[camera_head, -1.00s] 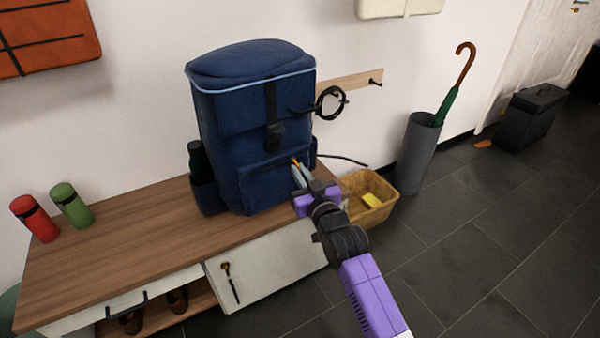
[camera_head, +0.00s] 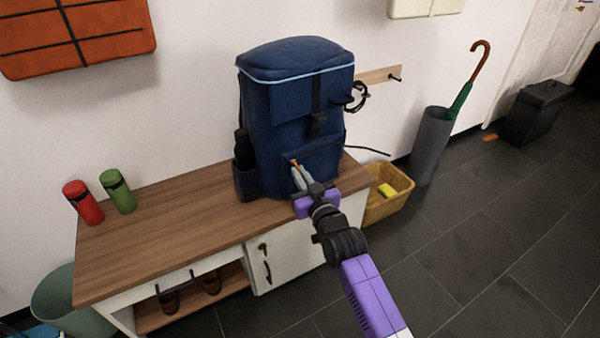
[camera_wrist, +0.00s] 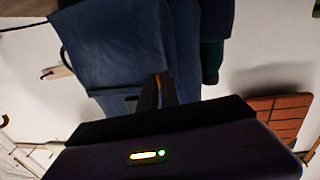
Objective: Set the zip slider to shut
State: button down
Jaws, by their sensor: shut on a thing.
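A blue backpack (camera_head: 300,110) stands upright on the wooden bench top. Its front pocket (camera_head: 322,160) has a zip along the top edge. The zip slider shows as a small orange pull (camera_head: 295,162) at the left end of that pocket, and as an orange sliver (camera_wrist: 157,77) between the fingers in the wrist view. My gripper (camera_head: 298,174) is shut on the pull, its fingers against the front of the pocket. In the wrist view my gripper (camera_wrist: 160,92) hides most of the slider.
Red (camera_head: 83,202) and green (camera_head: 118,191) bottles stand on the bench (camera_head: 170,230), left of the backpack. A basket (camera_head: 390,196) and an umbrella stand (camera_head: 430,145) are at the right. The bench's cabinet door (camera_head: 285,252) lies below my gripper. Open floor lies at the right.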

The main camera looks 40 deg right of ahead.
jog(key=shift+a, duration=0.15)
jog(key=c, duration=1.6)
grip_release()
jog(key=shift+a, duration=0.1)
jog(key=shift+o, duration=0.2)
jog(key=p+v, duration=0.2)
jog(key=v, duration=0.5)
jog(key=shift+s, duration=0.35)
jog(key=shift+a, duration=0.15)
jog(key=shift+r, duration=0.1)
